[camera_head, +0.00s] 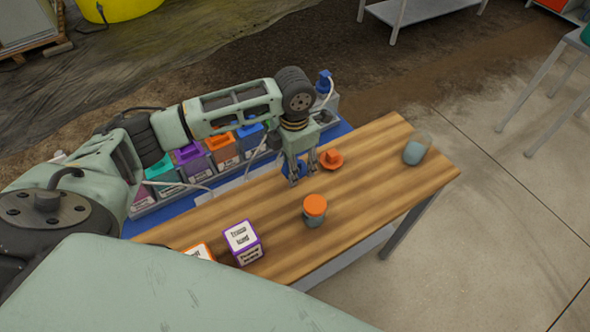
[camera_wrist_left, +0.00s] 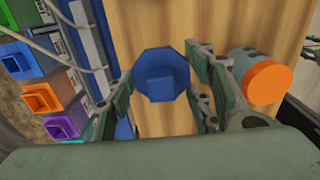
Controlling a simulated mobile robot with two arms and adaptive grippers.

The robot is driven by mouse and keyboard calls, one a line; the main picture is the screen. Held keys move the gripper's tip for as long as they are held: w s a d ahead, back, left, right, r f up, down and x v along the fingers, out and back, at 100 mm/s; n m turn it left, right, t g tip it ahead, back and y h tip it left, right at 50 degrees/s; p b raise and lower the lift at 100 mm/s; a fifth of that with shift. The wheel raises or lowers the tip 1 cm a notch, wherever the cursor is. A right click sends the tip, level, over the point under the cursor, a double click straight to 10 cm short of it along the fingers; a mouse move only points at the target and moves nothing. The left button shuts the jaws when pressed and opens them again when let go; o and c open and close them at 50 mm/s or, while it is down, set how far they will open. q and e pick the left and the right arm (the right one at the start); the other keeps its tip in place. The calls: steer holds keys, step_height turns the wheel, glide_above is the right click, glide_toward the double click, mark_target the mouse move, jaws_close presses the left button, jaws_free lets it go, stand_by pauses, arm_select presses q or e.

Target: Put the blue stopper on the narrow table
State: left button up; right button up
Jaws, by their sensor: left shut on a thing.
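The blue stopper (camera_wrist_left: 162,75) sits between the fingers of my left gripper (camera_wrist_left: 165,98) in the left wrist view, with its octagonal top and raised knob toward the camera. In the head view my left gripper (camera_head: 300,181) points down over a long wooden-topped table (camera_head: 375,160) and is shut on the stopper. Only a little blue of the stopper (camera_head: 296,168) shows there between the fingers. I cannot tell whether the stopper touches the wood. My right gripper is not in view.
An orange stopper (camera_head: 331,159), an orange-capped jar (camera_head: 315,210) and a clear jar (camera_head: 416,148) stand near the gripper. A purple-edged labelled box (camera_head: 242,241) is at the near end. Coloured bins (camera_head: 224,149) line the back. Bare wood lies between the jars.

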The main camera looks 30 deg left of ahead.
arm_select(q)
steer(key=shift+d+f, duration=0.15)
steer(key=shift+f, duration=0.35)
step_height(320, 180, down, 2)
steer(key=shift+f+p, duration=0.25)
steer(key=shift+p, duration=0.15)
steer(key=shift+f, duration=0.5)
steer(key=o, duration=0.9)
steer(key=shift+r, duration=0.25)
step_height(320, 180, up, 11)
steer(key=shift+r+b, duration=0.1)
steer(key=shift+b, duration=0.75)
steer(key=shift+r, duration=0.35)
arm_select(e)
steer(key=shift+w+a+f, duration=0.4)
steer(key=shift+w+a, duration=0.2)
